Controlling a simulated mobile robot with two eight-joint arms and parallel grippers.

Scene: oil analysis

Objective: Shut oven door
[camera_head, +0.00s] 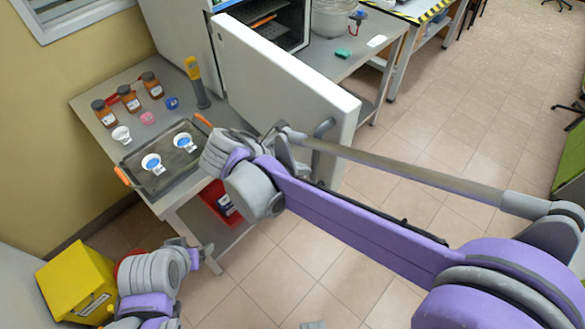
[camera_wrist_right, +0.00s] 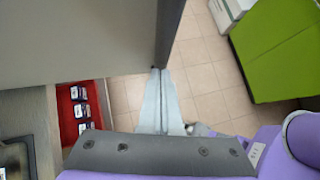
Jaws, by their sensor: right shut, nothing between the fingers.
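The oven door (camera_head: 285,75) is white and stands open, swung out from the oven (camera_head: 275,22), whose dark inside with racks shows at the top. A grey handle (camera_head: 323,130) appears at the door's near lower part. My right gripper (camera_head: 283,138) is at the door's near side, partly hidden by my own wrist. In the right wrist view its fingers (camera_wrist_right: 161,90) are together and empty, with tips at the lower edge of a grey panel, the door (camera_wrist_right: 90,40); I cannot tell if they touch. My left gripper (camera_head: 206,257) is low at the left, its jaws unclear.
A grey table (camera_head: 95,92) at left holds a dark tray (camera_head: 165,178) with white cups, brown bottles (camera_head: 128,98) and a yellow-topped device (camera_head: 197,82). A red bin (camera_head: 220,203) sits below. A yellow box (camera_head: 75,283) stands lower left.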

